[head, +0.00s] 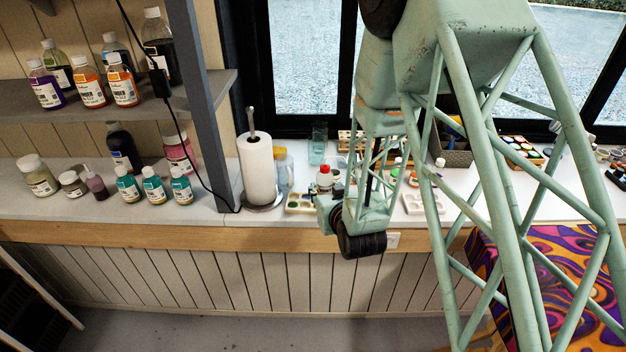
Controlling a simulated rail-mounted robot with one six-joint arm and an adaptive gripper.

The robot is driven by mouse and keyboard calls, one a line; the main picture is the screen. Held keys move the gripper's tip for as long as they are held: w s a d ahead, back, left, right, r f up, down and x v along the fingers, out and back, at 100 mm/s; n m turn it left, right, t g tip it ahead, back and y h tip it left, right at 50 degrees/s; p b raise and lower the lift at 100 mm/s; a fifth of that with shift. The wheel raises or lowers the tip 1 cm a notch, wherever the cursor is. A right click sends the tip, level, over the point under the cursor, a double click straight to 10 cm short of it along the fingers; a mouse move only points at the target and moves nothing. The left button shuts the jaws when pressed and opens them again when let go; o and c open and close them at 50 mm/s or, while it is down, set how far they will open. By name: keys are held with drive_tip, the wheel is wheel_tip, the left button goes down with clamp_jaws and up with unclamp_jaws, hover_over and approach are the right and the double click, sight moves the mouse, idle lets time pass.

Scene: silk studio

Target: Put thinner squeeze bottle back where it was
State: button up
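A small bottle with a red cap and a pale body (324,178) shows on the counter side of my wrist; it may be the thinner squeeze bottle, but no label is readable. My gripper (328,208) is at the lower end of my green lattice arm, over the counter's front edge, right by this bottle. The fingers are mostly hidden by my wrist, so I cannot tell whether they are open, shut or touching the bottle.
A paper towel roll (257,170) stands upright left of my gripper. A paint palette (300,203) lies between them. A dark basket (454,152) stands behind my arm. Several paint bottles (154,187) fill the left counter and shelf (190,104). A black cable hangs there.

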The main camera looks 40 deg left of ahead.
drive_tip(key=shift+s+a+f, duration=0.35)
drive_tip(key=shift+s+a, duration=0.15)
drive_tip(key=shift+s, duration=0.25)
drive_tip(key=shift+a, duration=0.1)
drive_tip(key=w+a, duration=0.3)
drive_tip(key=a, duration=0.1)
drive_tip(key=w+a+f, duration=0.1)
drive_tip(key=w+a, duration=0.2)
drive_tip(key=w, duration=0.1)
drive_tip(key=w+a, duration=0.3)
drive_tip(key=a, duration=0.1)
drive_tip(key=shift+w+a+f, duration=0.25)
drive_tip(key=shift+w+a, duration=0.1)
drive_tip(key=shift+w, duration=0.05)
drive_tip(key=shift+f+b, duration=0.3)
drive_tip(key=shift+f, duration=1.45)
drive_tip(key=shift+f, duration=0.15)
